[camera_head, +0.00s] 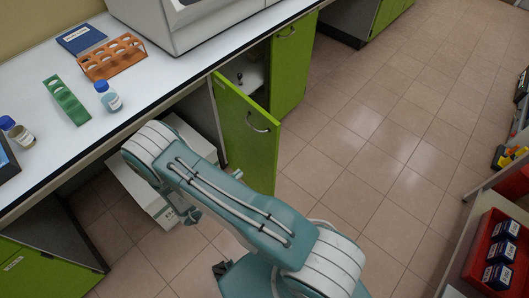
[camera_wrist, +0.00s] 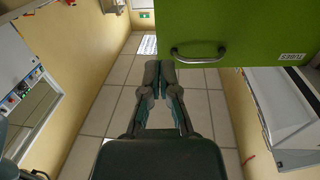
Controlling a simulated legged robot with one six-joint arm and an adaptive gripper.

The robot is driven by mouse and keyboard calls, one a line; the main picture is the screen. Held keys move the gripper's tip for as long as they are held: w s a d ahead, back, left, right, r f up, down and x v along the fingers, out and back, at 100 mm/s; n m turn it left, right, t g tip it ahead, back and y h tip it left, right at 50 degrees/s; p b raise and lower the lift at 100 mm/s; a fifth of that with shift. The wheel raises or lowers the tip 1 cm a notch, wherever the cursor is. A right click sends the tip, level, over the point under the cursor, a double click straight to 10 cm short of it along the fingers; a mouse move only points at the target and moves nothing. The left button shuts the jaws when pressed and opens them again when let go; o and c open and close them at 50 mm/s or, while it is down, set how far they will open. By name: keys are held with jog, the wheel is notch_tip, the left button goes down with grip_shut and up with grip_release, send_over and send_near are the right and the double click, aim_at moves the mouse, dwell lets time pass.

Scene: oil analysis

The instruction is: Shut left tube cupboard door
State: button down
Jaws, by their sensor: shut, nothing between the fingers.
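The left tube cupboard door (camera_head: 248,150) is green and stands open, swung out from the counter front. My gripper (camera_wrist: 164,68) is shut and empty. Its fingertips appear at the door's lower picture edge, left of the handle; I cannot tell whether they touch. In the head view my arm hides the fingertips and covers the floor in front of the door.
The right green door (camera_head: 292,65) looks closed. The dark cupboard interior (camera_head: 245,72) shows between the doors. A white counter (camera_head: 160,75) above carries an orange rack (camera_head: 112,57), a green rack (camera_head: 66,100) and bottles. A white box (camera_head: 150,195) stands underneath. The tiled floor (camera_head: 370,140) at right is clear.

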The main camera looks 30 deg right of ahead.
aim_at(274, 147)
jog(key=x, duration=1.4)
jog(key=shift+d, duration=0.2)
jog(key=shift+r, duration=0.1)
